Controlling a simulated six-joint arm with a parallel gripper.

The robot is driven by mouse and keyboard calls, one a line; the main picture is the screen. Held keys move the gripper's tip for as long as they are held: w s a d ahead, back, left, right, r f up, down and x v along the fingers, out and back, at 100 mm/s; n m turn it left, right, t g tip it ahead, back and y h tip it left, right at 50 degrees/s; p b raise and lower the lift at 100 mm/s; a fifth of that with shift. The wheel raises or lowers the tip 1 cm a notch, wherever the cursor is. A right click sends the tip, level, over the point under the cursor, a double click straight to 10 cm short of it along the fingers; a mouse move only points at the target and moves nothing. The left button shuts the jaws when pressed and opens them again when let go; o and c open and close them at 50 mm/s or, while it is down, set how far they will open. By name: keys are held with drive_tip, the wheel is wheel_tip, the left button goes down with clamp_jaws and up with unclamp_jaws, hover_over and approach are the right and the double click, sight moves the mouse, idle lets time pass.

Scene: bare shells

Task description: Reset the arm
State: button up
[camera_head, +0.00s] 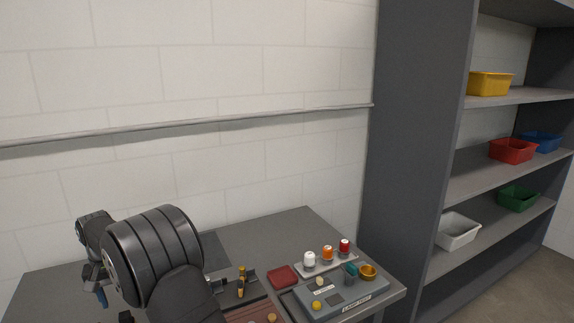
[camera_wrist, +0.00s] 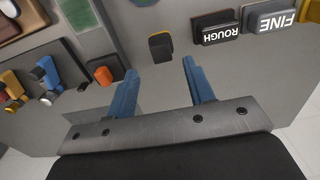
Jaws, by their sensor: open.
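In the wrist view my gripper (camera_wrist: 163,90) has its two blue fingers spread apart with nothing between them. It points over a grey bench top (camera_wrist: 150,105). A small black and yellow block (camera_wrist: 160,46) lies just beyond the fingertips and is not touched. In the head view my gripper (camera_head: 102,297) hangs at the left, with one blue finger showing beside my dark arm. My arm hides part of the bench (camera_head: 262,238) there.
In the head view, a lamp test box (camera_head: 340,293), red tray (camera_head: 283,277) and shelf with bins (camera_head: 513,150) stand right.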

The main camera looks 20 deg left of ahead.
sight(124, 316)
wheel_tip(124, 316, down, 8)
drive_tip(key=shift+r, duration=0.25)
wheel_tip(124, 316, up, 4)
drive_tip(key=shift+f, duration=0.1)
drive_tip(key=w+d+r, duration=0.6)
drive_tip(key=d+r, duration=0.1)
drive_tip(key=d, duration=0.3)
drive_tip(key=w+d+m, duration=0.6)
drive_tip(key=w+d, duration=1.1)
drive_tip(key=w, duration=0.3)
drive_tip(key=w+d+m, duration=0.2)
drive_tip(key=w+d, duration=0.2)
drive_tip(key=d, duration=0.7)
drive_tip(key=w+d+r+m, duration=0.1)
drive_tip(key=w+d+m, duration=0.2)
drive_tip(key=d, duration=0.9)
drive_tip(key=w+d+r+m, duration=0.1)
drive_tip(key=w+d, duration=0.4)
drive_tip(key=d, duration=0.7)
drive_tip(key=shift+m, duration=0.7)
